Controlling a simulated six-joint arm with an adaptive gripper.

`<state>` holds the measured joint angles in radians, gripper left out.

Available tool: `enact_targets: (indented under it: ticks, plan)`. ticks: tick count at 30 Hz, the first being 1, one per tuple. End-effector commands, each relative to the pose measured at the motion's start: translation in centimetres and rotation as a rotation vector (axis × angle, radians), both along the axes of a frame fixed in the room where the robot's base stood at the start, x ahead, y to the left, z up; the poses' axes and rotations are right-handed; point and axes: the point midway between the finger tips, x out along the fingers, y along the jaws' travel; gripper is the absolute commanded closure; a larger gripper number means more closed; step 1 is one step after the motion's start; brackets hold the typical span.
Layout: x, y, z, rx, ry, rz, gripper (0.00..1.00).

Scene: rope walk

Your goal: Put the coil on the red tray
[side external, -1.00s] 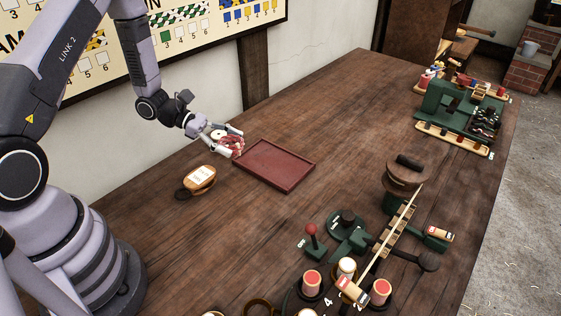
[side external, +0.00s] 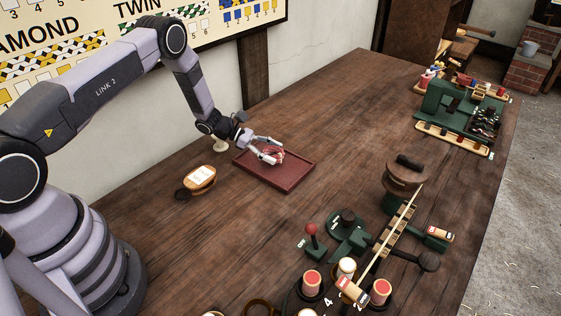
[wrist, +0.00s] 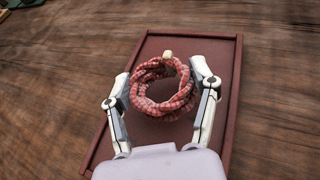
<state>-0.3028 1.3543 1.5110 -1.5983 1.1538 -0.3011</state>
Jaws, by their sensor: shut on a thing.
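The coil is a ring of red and pale twisted rope with a cream knob or end at its far side; it shows in the wrist view (wrist: 142,100) and the side view (side external: 270,154). My gripper (side external: 266,151) is shut on the coil, with one finger on each side of it in the wrist view (wrist: 160,72). The red tray (side external: 296,175) is a flat, low-rimmed rectangle, and it fills the middle of the wrist view (wrist: 222,110). The coil is over the tray's inner area, within its rim. Whether it touches the tray floor I cannot tell.
A pale stand (side external: 221,146) is behind my gripper near the wall. Green rope-making gear (side external: 350,238) and red spools (side external: 312,283) stand at the front right. The table behind the tray is clear.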

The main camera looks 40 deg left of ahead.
Motion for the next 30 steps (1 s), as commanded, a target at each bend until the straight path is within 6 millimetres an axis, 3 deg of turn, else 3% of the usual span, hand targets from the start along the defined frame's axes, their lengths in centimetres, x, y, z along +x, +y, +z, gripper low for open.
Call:
enact_targets:
  ticks: [3,14,15,20,30]
  plan:
    - [-0.01,0.02,-1.01,-0.001,-0.001,0.001,0.76]
    - [-0.01,0.02,-1.32,0.0,-0.002,0.001,0.76]
    - [0.0,0.03,-1.29,0.0,-0.002,0.0,0.36]
    - [-0.01,0.03,-1.28,0.001,-0.002,0.0,0.15]
    - [-0.02,0.02,-1.15,0.0,-0.002,0.0,0.14]
